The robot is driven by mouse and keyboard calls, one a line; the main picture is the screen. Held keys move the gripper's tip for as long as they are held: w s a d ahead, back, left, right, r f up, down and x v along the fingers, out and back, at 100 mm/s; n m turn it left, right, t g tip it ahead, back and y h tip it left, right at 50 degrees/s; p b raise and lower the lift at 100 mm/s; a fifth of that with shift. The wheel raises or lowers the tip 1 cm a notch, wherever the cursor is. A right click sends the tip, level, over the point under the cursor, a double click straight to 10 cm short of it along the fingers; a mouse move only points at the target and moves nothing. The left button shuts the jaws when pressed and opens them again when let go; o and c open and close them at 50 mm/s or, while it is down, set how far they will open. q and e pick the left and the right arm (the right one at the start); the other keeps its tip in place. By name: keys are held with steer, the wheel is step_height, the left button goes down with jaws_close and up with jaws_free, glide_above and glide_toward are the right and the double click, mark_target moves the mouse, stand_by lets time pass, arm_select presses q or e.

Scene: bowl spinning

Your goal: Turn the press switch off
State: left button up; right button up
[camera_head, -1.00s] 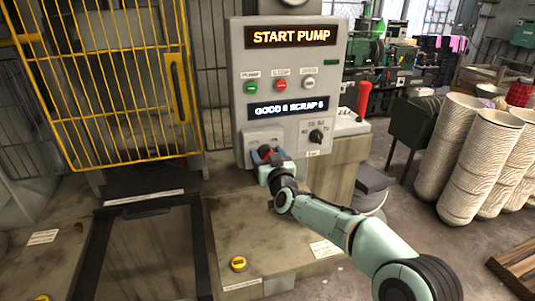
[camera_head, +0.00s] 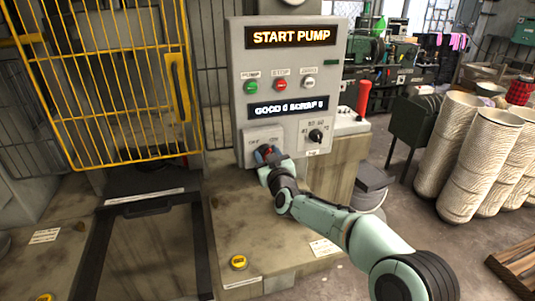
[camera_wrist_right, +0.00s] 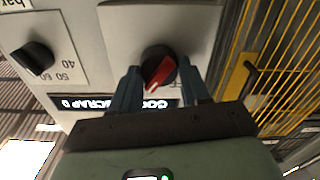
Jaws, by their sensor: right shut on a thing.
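The press switch is a rotary knob with a red handle on a black base, on the lower left plate of the grey control panel (camera_head: 237,60). In the right wrist view the red handle (camera_wrist_right: 160,71) lies slanted, its white-marked end toward the lower left. My right gripper (camera_head: 266,156) is at the knob, with its blue fingers on either side of it, shut on it. My left gripper is not in view.
A black selector knob (camera_head: 316,135) is just right of the switch. Green (camera_head: 250,87), red (camera_head: 280,85) and white (camera_head: 309,83) buttons sit above. A yellow cage gate (camera_head: 175,85) stands at left. A yellow button (camera_head: 238,262) is on the ledge below.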

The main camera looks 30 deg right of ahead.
steer(key=n+p, duration=0.1)
steer(key=n, duration=0.2)
steer(key=shift+a+r+n, duration=0.1)
steer(key=shift+n, duration=0.3)
steer(key=n+p, duration=0.1)
steer(key=n, duration=0.3)
steer(key=shift+n, duration=0.3)
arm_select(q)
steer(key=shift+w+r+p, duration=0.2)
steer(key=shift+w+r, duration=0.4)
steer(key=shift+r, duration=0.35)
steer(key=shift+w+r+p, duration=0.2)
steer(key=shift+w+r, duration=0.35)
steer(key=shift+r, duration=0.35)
arm_select(e)
steer(key=shift+f+n, duration=0.15)
steer(key=shift+n, duration=1.7)
steer(key=shift+f+n, duration=0.15)
steer(key=shift+n, duration=1.7)
steer(key=o, duration=1)
steer(key=shift+o, duration=0.2)
steer(key=shift+a, duration=0.1)
